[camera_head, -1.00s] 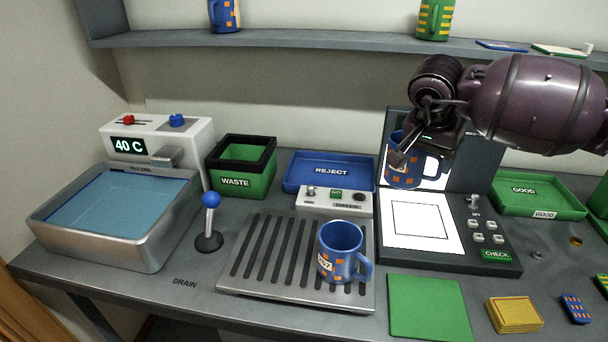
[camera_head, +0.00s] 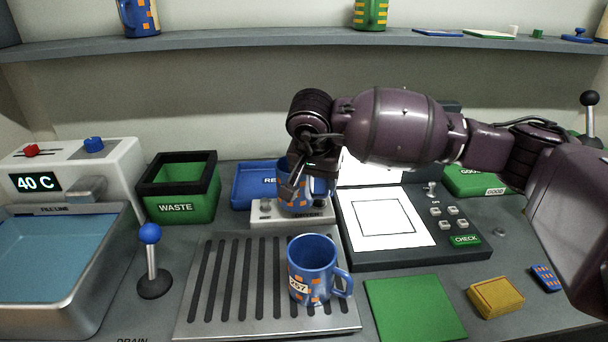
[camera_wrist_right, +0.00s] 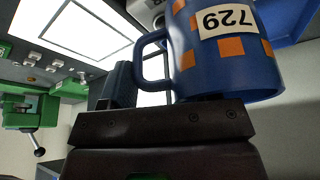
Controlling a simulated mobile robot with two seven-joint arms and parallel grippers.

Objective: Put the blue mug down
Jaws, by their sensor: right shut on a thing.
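A blue mug with orange squares (camera_head: 297,201) hangs in my right gripper (camera_head: 300,180), in front of the blue REJECT tray (camera_head: 250,185) and over the small white control box. In the right wrist view this mug (camera_wrist_right: 235,70) fills the top right, with a label reading 729 that appears upside down. My right gripper (camera_wrist_right: 150,110) is shut on it at the handle side. Whether its base touches the box cannot be told. A second blue mug (camera_head: 312,262), labelled 257, stands upright on the slotted drain rack (camera_head: 215,290). My left gripper is not in view.
The inspection station (camera_head: 445,250) with a white lit pad and CHECK button is right of the held mug. The green WASTE bin (camera_head: 180,207), blue-knobbed lever (camera_head: 152,260) and water basin (camera_head: 60,250) are to the left. A green mat (camera_head: 415,310) lies in front.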

